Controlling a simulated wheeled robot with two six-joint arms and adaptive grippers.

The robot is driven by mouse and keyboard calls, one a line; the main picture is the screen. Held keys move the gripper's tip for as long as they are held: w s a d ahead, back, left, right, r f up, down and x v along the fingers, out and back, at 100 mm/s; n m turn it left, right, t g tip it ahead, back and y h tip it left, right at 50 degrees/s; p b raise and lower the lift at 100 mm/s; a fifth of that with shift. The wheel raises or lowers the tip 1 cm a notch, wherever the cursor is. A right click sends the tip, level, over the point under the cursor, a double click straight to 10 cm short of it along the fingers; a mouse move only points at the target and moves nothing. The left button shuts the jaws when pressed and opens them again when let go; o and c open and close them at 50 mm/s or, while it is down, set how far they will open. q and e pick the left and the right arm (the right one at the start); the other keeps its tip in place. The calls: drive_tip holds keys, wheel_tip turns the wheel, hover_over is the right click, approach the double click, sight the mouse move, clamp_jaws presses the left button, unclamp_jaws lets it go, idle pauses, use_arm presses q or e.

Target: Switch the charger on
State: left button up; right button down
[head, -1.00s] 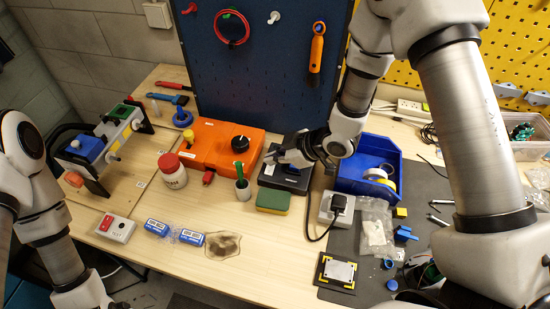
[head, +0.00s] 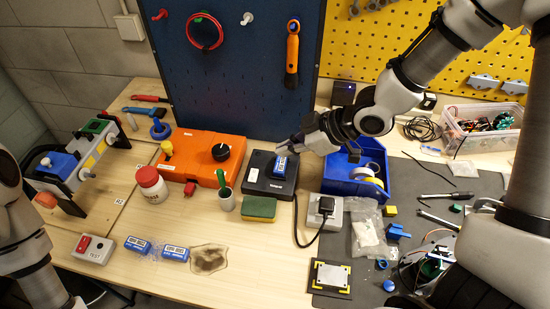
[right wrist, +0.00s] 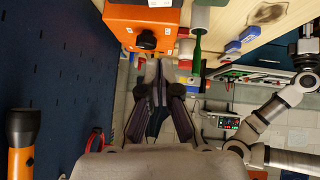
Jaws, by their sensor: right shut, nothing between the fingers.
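The charger, a black box (head: 257,185), sits on the bench at centre in the head view, with a blue battery pack (head: 281,168) in its top. A black cable runs near it to a plug (head: 326,205) in a grey socket box (head: 333,222). My right gripper (head: 284,148) is shut and empty, above the charger's back right edge; I cannot tell if it touches. In the right wrist view its closed fingers (right wrist: 159,68) point toward the orange box (right wrist: 146,18); I cannot make out the charger there.
The orange box with a black knob (head: 195,160) stands left of the charger. A cup with a green brush (head: 226,201) and a sponge (head: 259,209) lie in front. A blue bin (head: 348,182) is close on the right. Two blue packs (head: 138,245) lie front left.

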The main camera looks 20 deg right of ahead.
drive_tip(key=b, duration=0.1)
hover_over(260, 175)
drive_tip(key=f, duration=0.7)
drive_tip(key=shift+s+a+f, duration=0.1)
drive_tip(key=shift+s+a, duration=0.05)
drive_tip(key=shift+s, duration=0.2)
drive_tip(key=f, duration=0.3)
drive_tip(key=shift+w+f, duration=0.25)
drive_tip(key=shift+w+d+f, duration=0.1)
drive_tip(key=shift+d+f, duration=0.1)
drive_tip(key=shift+f, duration=0.1)
use_arm(q)
drive_tip(key=shift+w+f, duration=0.35)
drive_tip(key=shift+f, duration=0.25)
drive_tip(key=shift+w+f, duration=0.35)
drive_tip(key=shift+f, duration=0.25)
use_arm(e)
drive_tip(key=shift+a, duration=0.1)
